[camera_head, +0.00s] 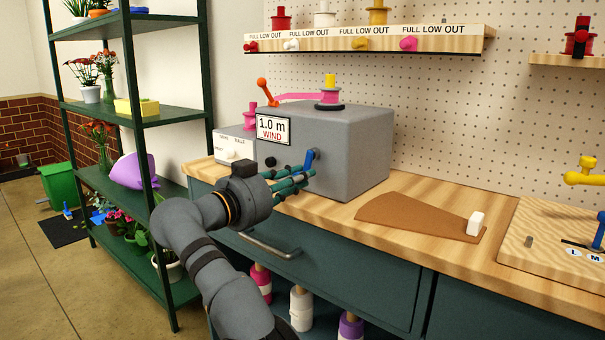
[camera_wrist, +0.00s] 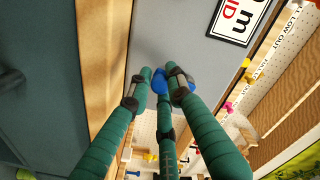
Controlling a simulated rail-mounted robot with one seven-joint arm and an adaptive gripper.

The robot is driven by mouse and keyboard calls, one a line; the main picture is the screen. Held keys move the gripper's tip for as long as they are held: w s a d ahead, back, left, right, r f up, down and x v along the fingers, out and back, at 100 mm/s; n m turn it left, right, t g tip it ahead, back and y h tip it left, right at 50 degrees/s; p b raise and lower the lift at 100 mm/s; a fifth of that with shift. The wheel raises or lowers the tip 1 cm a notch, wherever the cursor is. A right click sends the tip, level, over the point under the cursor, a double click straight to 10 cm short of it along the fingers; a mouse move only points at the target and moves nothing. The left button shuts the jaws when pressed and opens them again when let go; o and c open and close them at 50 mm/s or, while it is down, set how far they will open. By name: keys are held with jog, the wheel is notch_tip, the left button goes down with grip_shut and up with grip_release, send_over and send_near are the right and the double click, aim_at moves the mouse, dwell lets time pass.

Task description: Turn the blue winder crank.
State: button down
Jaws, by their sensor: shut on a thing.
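The grey winder box (camera_head: 345,150) stands on the wooden counter, with a sign (camera_head: 273,129) reading "1.0 m WIND" on its front. A pink ribbon runs along the top of the box from a spool (camera_head: 330,95) beside an orange lever (camera_head: 264,90).
A green shelf (camera_head: 140,110) with flower pots stands left of my arm. A brown mat (camera_head: 410,216) with a white block (camera_head: 475,223) lies right of the box. A drawer handle (camera_head: 268,245) juts out below the counter. A spool rack (camera_head: 470,42) hangs above.

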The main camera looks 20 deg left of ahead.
jog(key=shift+w+a+r+m+p, duration=0.1)
jog(key=shift+a+r+m+p, duration=0.15)
jog(key=shift+a+m+p, duration=0.35)
jog(key=c, duration=1.8)
grip_release()
jog(key=shift+o, duration=0.9)
jog(key=shift+w+d+f, duration=0.1)
jog(key=v, duration=1.2)
jog(key=shift+m, duration=0.3)
jog(key=x, duration=1.2)
jog(key=shift+d, duration=0.1)
